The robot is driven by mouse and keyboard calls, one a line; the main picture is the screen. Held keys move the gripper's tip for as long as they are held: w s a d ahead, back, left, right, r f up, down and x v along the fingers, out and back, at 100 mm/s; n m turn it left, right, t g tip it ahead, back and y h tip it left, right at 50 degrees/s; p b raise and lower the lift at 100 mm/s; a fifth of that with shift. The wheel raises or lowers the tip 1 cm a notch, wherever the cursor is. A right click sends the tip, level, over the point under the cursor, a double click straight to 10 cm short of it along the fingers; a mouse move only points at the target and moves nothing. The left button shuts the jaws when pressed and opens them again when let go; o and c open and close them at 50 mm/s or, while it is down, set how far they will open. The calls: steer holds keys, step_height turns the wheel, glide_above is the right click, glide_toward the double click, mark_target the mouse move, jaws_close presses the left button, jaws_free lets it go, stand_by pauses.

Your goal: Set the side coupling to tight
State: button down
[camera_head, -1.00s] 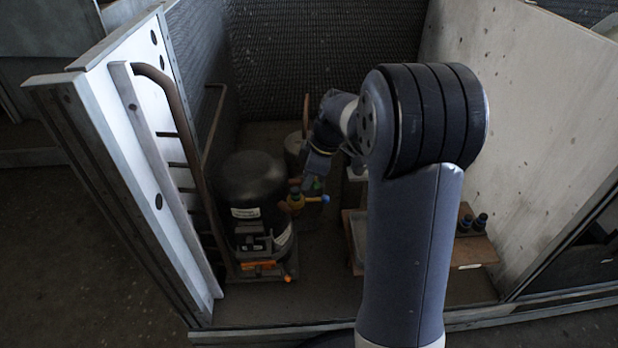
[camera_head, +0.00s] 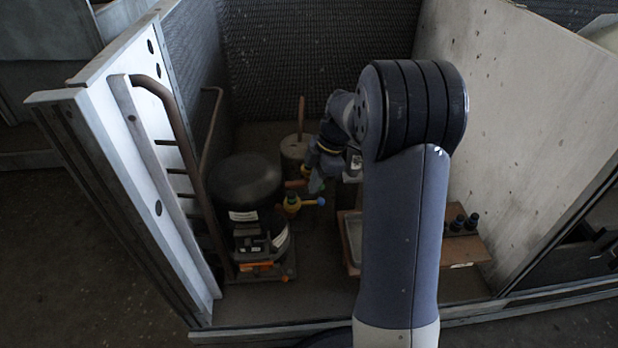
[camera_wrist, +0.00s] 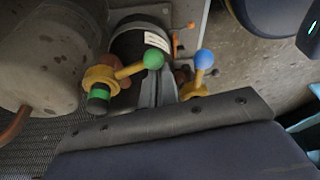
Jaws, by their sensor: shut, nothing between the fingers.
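Two yellow couplings with ball-ended levers stand by a black compressor; I cannot tell which is the side coupling. In the wrist view, one yellow coupling (camera_wrist: 100,79) has a green-banded end and a lever with a green ball (camera_wrist: 153,59). The other yellow lever (camera_wrist: 192,86) ends in a blue ball (camera_wrist: 204,58). In the head view, the blue ball (camera_head: 321,201) points right from its yellow coupling (camera_head: 291,203). My gripper (camera_wrist: 157,76) is shut and empty, its fingers between the two levers. Contact with either cannot be told. In the head view my gripper (camera_head: 317,184) is partly hidden.
The black compressor (camera_head: 246,184) stands left of my arm. A pale cylinder (camera_head: 293,150) with a copper pipe is behind it. The housing's white left wall (camera_head: 150,150) and grey right wall (camera_head: 520,130) bound the space. A brown board with black knobs (camera_head: 465,250) lies right.

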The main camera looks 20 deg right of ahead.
steer(key=w+d+n+g+p, duration=0.1)
steer(key=w+d+n+p, duration=0.3)
steer(key=d+p, duration=0.2)
steer(key=shift+d+n+p, duration=0.25)
steer(key=shift+n+p, duration=0.05)
steer(key=shift+p, duration=0.45)
steer(key=shift+w+d, duration=0.1)
steer(key=shift+d, duration=0.05)
stand_by(0.5)
steer(key=shift+r, duration=0.15)
steer(key=p+v, duration=0.3)
steer(key=v, duration=0.7)
steer(key=shift+a+r, duration=0.25)
steer(key=shift+w+g, duration=0.1)
steer(key=shift+g, duration=0.2)
